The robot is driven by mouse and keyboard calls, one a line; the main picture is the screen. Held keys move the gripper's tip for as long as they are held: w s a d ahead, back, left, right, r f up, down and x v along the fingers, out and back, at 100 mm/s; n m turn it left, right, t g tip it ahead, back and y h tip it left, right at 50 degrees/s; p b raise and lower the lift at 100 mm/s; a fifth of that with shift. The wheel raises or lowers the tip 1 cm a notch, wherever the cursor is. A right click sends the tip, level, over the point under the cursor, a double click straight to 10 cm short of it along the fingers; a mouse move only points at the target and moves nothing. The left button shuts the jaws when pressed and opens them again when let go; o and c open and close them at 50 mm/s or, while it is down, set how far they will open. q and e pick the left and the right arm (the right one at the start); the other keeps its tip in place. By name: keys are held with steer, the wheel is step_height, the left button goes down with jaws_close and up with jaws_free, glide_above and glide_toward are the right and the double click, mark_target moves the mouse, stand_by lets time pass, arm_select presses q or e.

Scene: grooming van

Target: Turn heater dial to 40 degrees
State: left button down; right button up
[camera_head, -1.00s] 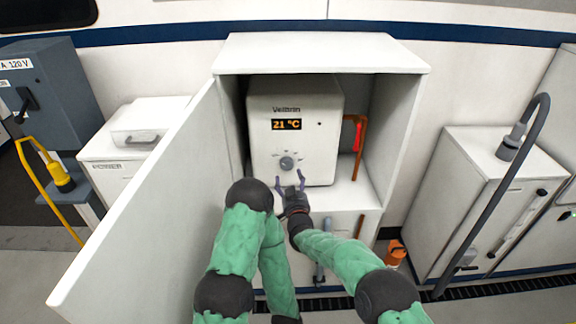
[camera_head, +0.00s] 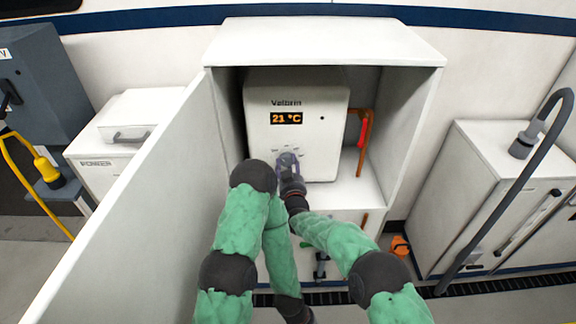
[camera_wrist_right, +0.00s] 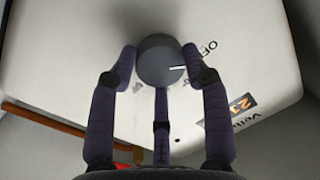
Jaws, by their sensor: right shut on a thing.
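The heater (camera_head: 262,145) is a white box inside the open cabinet. Its display (camera_head: 286,118) reads 21 °C in orange; it also shows upside down in the wrist view (camera_wrist_right: 241,104). The round grey dial (camera_wrist_right: 160,62) sits on the heater's front below the display. Its white mark points to the right in the wrist view, near the word OFF. My right gripper (camera_head: 289,162) is at the dial, with its purple fingers around the dial's sides, shut on it. In the head view the gripper mostly hides the dial. My left arm shows, but I see no left gripper.
The cabinet door (camera_head: 135,205) stands open to the left, beside my left arm. An orange-brown pipe with a red part (camera_head: 364,130) runs right of the heater. A white cabinet with a grey hose (camera_head: 505,185) stands at the right.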

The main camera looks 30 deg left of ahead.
mark_target(287, 134)
steer(key=shift+m, duration=0.5)
steer(key=m, duration=0.3)
steer(key=shift+f+m, duration=0.1)
steer(key=shift+m, duration=0.3)
steer(key=m+t, duration=0.1)
steer(key=m, duration=0.4)
steer(key=shift+m, duration=0.4)
steer(key=o, duration=1.2)
steer(key=shift+c, duration=0.2)
step_height(287, 134, up, 10)
steer(key=shift+f, duration=0.1)
